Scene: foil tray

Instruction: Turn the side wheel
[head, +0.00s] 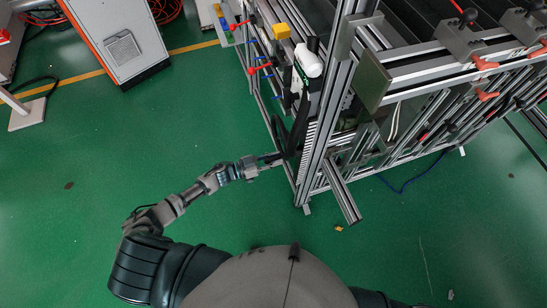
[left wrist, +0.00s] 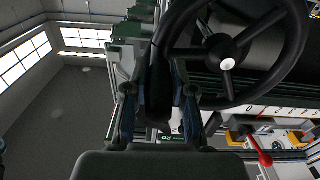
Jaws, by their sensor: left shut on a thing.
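The side wheel (left wrist: 295,45) is black with spokes and a pale hub cap, and fills the upper right of the left wrist view. In the head view the wheel (head: 280,130) shows nearly edge-on at the frame's left side. My left gripper (head: 272,159) reaches it from the left. In the left wrist view its two fingers (left wrist: 160,98) stand on either side of a dark part at the wheel's left edge, shut on it. Whether this is the rim or a handle is hard to tell in the dark. My right gripper is out of view.
The aluminium-profile frame (head: 316,125) rises right beside my left gripper, with a profile leg (head: 343,192) jutting out toward me. A grey and orange cabinet (head: 122,48) stands at the upper left. The green floor (head: 110,140) at left is mostly clear.

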